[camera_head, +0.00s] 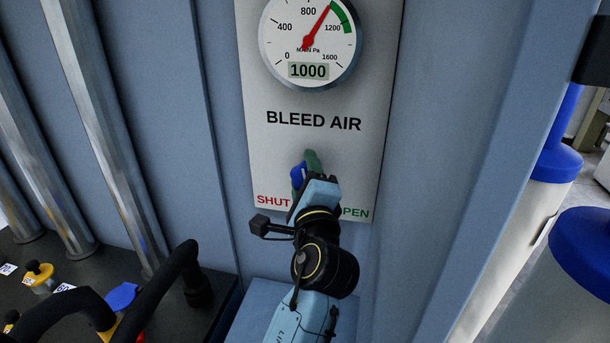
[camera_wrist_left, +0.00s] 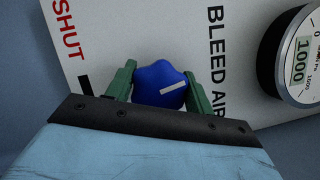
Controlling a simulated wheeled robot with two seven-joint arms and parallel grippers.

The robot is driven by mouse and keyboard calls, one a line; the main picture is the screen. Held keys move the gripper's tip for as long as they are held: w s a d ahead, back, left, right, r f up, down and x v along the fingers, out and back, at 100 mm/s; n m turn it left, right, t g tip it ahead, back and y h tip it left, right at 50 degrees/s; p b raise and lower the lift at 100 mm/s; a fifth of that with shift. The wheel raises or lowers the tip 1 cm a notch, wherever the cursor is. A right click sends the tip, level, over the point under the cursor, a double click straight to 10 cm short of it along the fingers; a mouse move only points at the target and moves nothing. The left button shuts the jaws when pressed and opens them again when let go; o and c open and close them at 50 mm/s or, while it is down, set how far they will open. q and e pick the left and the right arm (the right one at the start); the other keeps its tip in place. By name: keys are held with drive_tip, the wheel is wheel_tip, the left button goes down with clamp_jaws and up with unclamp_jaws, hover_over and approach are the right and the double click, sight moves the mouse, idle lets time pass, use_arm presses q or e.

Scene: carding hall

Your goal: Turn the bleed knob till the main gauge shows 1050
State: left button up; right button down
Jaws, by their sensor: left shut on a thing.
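The main gauge (camera_head: 310,42) is a round white dial at the top of the panel. Its digital window reads 1000, and its red needle points between 800 and 1200, near the start of the green band. Below the BLEED AIR label, the blue bleed knob (camera_head: 297,173) is mostly hidden by my left gripper (camera_head: 305,170). In the left wrist view the blue knob (camera_wrist_left: 160,84) has a white pointer mark and sits between the green fingers of my left gripper (camera_wrist_left: 160,88), which is shut on it. My right gripper is not in view.
The white panel (camera_head: 270,150) carries a red SHUT label at lower left and a green OPEN label at lower right, partly covered. A black bench (camera_head: 60,260) with small tagged items is at left. Blue-lidded white drums (camera_head: 580,240) stand at right.

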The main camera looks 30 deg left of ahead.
use_arm(q)
drive_tip(key=o, duration=0.9)
drive_tip(key=shift+o, duration=0.2)
drive_tip(key=shift+s, duration=0.1)
drive_tip(key=shift+s+d+f, duration=0.15)
drive_tip(key=shift+s+d, duration=0.05)
drive_tip(key=shift+s, duration=0.05)
drive_tip(key=r+b+v, duration=0.1)
drive_tip(key=b+v, duration=0.1)
drive_tip(key=v, duration=0.4)
drive_tip(key=shift+s+d+f, duration=0.2)
drive_tip(key=shift+s+f, duration=0.1)
drive_tip(key=shift+f, duration=0.15)
